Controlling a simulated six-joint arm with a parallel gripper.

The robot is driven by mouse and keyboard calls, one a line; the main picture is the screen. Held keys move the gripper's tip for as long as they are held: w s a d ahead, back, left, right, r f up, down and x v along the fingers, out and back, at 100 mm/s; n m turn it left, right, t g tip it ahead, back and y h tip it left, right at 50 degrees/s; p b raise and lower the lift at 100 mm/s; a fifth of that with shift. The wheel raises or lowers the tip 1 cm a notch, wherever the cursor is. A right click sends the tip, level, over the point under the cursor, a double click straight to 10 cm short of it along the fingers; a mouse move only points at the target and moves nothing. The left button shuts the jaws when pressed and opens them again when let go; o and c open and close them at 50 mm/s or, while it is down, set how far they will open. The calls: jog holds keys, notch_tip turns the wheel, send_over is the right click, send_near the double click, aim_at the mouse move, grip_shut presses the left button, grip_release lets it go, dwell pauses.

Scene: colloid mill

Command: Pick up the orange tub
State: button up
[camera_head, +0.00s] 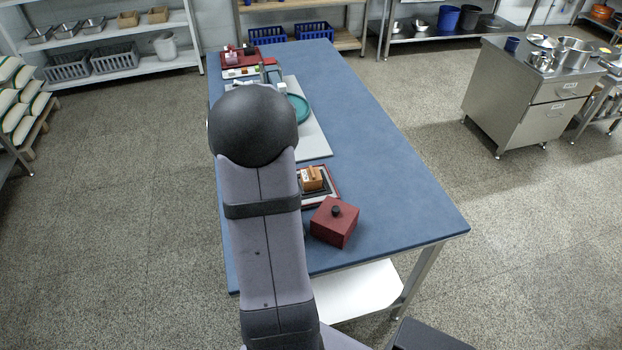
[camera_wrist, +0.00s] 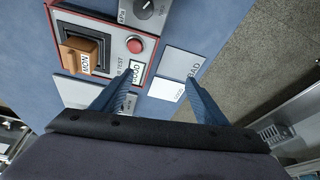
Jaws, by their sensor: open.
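A small orange tub (camera_wrist: 84,52) with a white label reading "MON" sits on a black square part of a red-edged panel, at the upper left of the wrist view. In the head view an orange block-like thing (camera_head: 312,178), seemingly the same tub, sits on the panel just right of my arm. My gripper (camera_wrist: 160,80) is open and empty, its two blue fingers spread apart. The tub lies to the left of both fingers, not between them. In the head view my gripper is hidden behind my arm.
The panel (camera_wrist: 117,53) carries a red button (camera_wrist: 134,45). A dark red box (camera_head: 334,222) with a black knob stands near the tub. A teal round dish (camera_head: 298,108) is farther back. The blue table's (camera_head: 390,175) right side is clear.

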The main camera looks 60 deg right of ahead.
aim_at(312, 173)
jog(key=s+d+m+h, duration=0.1)
jog(key=s+d+m, duration=0.2)
jog(key=s+d, duration=0.9)
jog(key=shift+w+d+f+p, duration=0.5)
jog(key=shift+w+f, duration=0.25)
jog(key=shift+f, duration=0.35)
jog(key=shift+w+d+f+p, duration=0.55)
jog(key=shift+w+f, duration=0.2)
jog(key=shift+f, duration=0.4)
jog(key=shift+w+d+f+p, duration=0.5)
jog(key=shift+w+f, duration=0.25)
jog(key=shift+f, duration=0.35)
jog(key=c, duration=1.2)
